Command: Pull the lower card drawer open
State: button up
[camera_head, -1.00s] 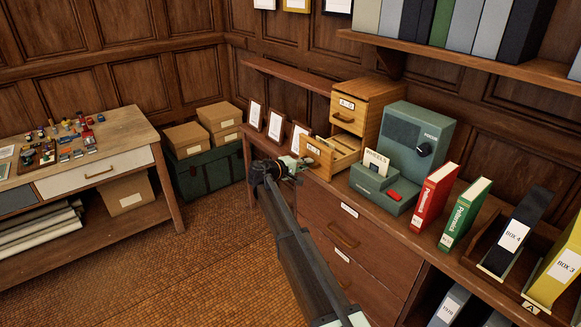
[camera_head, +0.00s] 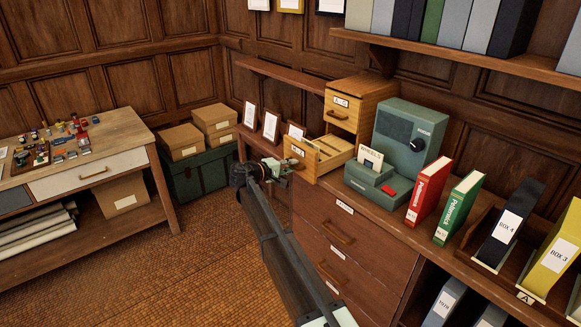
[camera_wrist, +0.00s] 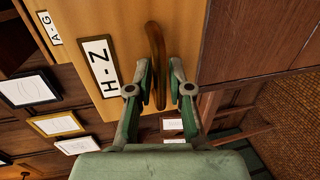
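The wooden card cabinet (camera_head: 372,98) stands on the counter with two drawers. Its upper drawer, labelled A-G (camera_head: 341,103), is closed. The lower card drawer (camera_head: 298,160) stands well out of the cabinet, and cards (camera_head: 325,150) show inside it. In the wrist view its H-Z front (camera_wrist: 195,25) fills the upper middle. The curved brown handle (camera_wrist: 157,68) runs between the two fingers. My gripper (camera_head: 285,166) is at the drawer front; in the wrist view my gripper (camera_wrist: 161,75) has one finger on each side of the handle and looks closed on it. The exact contact is hidden.
A green-grey device (camera_head: 410,135) and a small card box (camera_head: 370,180) stand right of the drawer. Red (camera_head: 430,190) and green (camera_head: 460,208) binders stand further right. Picture frames (camera_head: 271,126) stand behind the drawer to the left.

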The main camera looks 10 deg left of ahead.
jog(key=shift+o, duration=0.2)
jog(key=v, duration=1.2)
jog(key=shift+w, duration=0.1)
jog(key=s+d+f+m+g+y, duration=0.1)
jog(key=s+d+f+g+y, duration=0.15)
jog(key=s+d+f, duration=0.75)
jog(key=s+d+f+g+y, duration=0.1)
jog(key=s+d+f+g, duration=0.3)
jog(key=f, duration=1.1)
jog(key=s+d+f+m+g+y, duration=0.1)
jog(key=s+d+f+g+y, duration=0.15)
jog(key=s+d+f, duration=0.6)
jog(key=s+d+f+m+g+y, duration=0.1)
jog(key=s+d+f, duration=0.4)
jog(key=s, duration=0.8)
jog(key=s+d+f+m+g+y, duration=0.2)
jog(key=s+d+f+m+g, duration=0.2)
jog(key=s, duration=1)
jog(key=s+d+f+m+g+y, duration=0.1)
jog(key=s+d+f+g, duration=0.3)
jog(key=s, duration=0.9)
notch_tip(320, 180, down, 5)
jog(key=d+m, duration=0.1)
jog(key=d, duration=0.1)
jog(key=shift+s+d+r+y, duration=0.2)
jog(key=shift+d+y, duration=0.1)
jog(key=shift+d, duration=0.1)
